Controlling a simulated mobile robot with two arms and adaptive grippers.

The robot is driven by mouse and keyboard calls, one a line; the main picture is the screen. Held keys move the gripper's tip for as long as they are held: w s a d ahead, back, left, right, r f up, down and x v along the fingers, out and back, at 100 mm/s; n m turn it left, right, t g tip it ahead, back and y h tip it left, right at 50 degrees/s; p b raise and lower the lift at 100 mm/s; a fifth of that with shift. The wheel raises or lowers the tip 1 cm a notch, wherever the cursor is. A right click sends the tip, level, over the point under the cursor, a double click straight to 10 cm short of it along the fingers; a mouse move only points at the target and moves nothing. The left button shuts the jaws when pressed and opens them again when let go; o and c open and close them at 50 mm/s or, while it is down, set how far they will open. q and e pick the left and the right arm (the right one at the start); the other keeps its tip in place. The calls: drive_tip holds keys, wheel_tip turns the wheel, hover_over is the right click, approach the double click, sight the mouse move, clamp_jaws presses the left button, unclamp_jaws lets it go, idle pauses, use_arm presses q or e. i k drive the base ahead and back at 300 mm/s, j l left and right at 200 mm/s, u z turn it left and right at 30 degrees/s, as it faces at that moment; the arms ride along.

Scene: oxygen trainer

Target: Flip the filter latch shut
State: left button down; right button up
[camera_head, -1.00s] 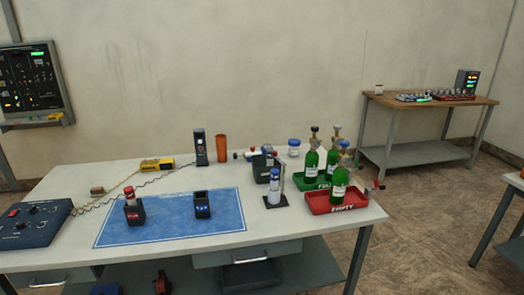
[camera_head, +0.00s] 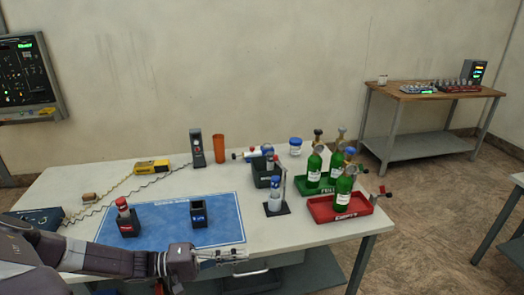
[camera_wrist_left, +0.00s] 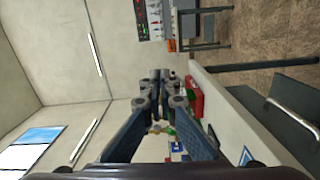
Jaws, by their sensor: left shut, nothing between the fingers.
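My left gripper (camera_head: 232,256) is at the table's front edge, left of and nearer than the stand, pointing right and touching nothing I can see. Its fingers are together and empty. In the left wrist view the closed gripper (camera_wrist_left: 160,78) fills the middle and hides much of the table. My right gripper is out of view.
The blue mat (camera_head: 215,225) bears two dark holders, one with a red-capped canister (camera_head: 123,208). Green bottles stand in a green tray (camera_head: 308,188) and a red tray (camera_head: 322,212) at right. A dark bin (camera_head: 262,178) and an orange cup (camera_head: 219,148) stand behind.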

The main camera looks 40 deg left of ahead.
sight(275, 156)
drive_tip(key=i+j, duration=0.65)
drive_tip(key=j, duration=0.15)
drive_tip(key=i+j, duration=0.65)
drive_tip(key=j, duration=0.15)
